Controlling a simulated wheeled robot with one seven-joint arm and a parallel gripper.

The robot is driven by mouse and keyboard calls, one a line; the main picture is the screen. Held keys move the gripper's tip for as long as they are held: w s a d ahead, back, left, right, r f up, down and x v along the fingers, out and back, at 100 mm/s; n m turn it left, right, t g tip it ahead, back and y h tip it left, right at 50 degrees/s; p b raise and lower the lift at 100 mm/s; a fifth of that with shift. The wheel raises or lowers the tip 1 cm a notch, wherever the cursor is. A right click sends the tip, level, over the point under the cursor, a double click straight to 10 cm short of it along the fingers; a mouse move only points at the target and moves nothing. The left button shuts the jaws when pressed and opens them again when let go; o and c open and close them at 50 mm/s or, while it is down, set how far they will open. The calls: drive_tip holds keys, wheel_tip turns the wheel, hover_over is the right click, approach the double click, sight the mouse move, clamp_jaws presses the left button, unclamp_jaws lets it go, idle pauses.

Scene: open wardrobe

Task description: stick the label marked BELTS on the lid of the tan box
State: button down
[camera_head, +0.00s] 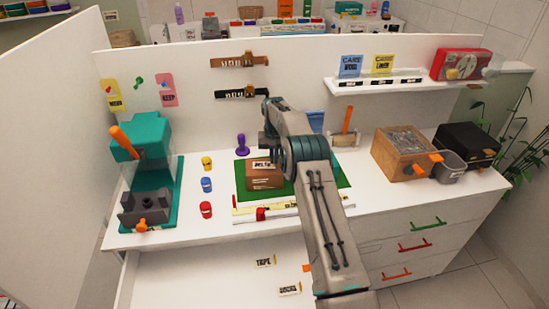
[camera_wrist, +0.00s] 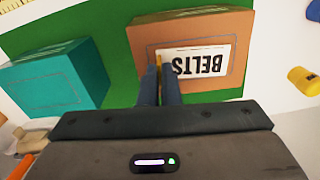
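The tan box (camera_head: 265,181) stands on the green mat (camera_head: 244,193) in the middle of the worktop. In the wrist view, the tan box (camera_wrist: 190,27) fills the upper middle. The white BELTS label (camera_wrist: 205,62) lies over its lid, within a thin outline drawn there. I cannot tell whether the label is pressed flat or just above the surface. My gripper (camera_wrist: 159,72) is at the label's left edge, its two fingers close together around a small yellowish tab. In the head view my arm hides most of the gripper; the label (camera_head: 262,163) shows on the box.
Small yellow, blue and red pots stand left of the mat. A teal machine (camera_head: 150,150) is farther left. An open drawer (camera_head: 200,275) holds loose labels.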

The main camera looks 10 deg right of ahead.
drive_tip(key=shift+f, duration=0.3)
idle(1.1)
drive_tip(key=c, duration=1)
unclamp_jaws()
drive_tip(key=shift+r, duration=0.2)
drive_tip(key=shift+r+p, duration=0.95)
drive_tip(key=shift+r, duration=2.4)
